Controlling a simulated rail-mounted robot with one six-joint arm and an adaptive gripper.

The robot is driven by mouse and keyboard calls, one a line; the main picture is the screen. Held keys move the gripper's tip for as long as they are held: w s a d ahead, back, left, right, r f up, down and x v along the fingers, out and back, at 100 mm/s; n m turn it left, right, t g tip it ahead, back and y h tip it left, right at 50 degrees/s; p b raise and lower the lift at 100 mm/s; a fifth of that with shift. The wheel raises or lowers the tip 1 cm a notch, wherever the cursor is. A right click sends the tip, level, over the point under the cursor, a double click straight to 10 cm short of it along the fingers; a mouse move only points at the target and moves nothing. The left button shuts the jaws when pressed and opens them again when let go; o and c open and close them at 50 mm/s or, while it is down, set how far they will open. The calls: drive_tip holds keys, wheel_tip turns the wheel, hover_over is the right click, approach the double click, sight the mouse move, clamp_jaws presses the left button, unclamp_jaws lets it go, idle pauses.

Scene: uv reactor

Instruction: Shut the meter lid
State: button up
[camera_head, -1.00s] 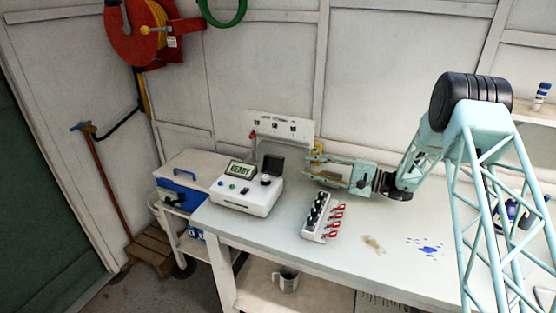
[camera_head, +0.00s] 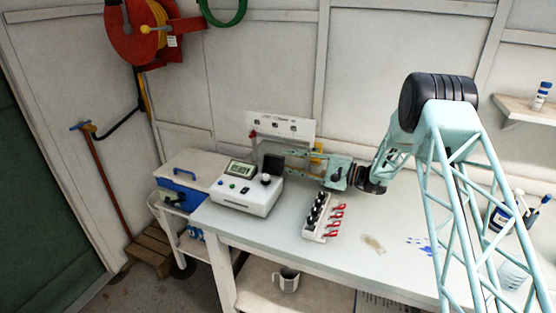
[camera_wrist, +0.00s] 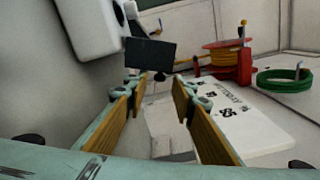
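The white meter (camera_head: 243,195) stands at the left end of the bench. Its dark square lid (camera_head: 273,164) is raised at the meter's back right corner. A round knob-like piece (camera_head: 266,179) shows on top just in front of the lid. My gripper (camera_head: 290,161) is open, to the right of the lid and level with it. In the wrist view my gripper (camera_wrist: 155,88) has its two wood-coloured fingers apart with nothing between them. The dark lid (camera_wrist: 150,54) is just beyond the tips there; I cannot tell whether they touch it. The meter body (camera_wrist: 88,25) is at upper left.
A rack of dark-capped vials with red clips (camera_head: 322,217) stands in front of my gripper. A white panel (camera_head: 283,127) is on the wall behind. A blue-fronted box (camera_head: 185,185) sits left of the meter. The bench front is mostly clear.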

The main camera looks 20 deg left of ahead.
sight(275, 164)
drive_tip(key=shift+a, duration=2.4)
drive_tip(key=shift+c, duration=0.9)
clamp_jaws()
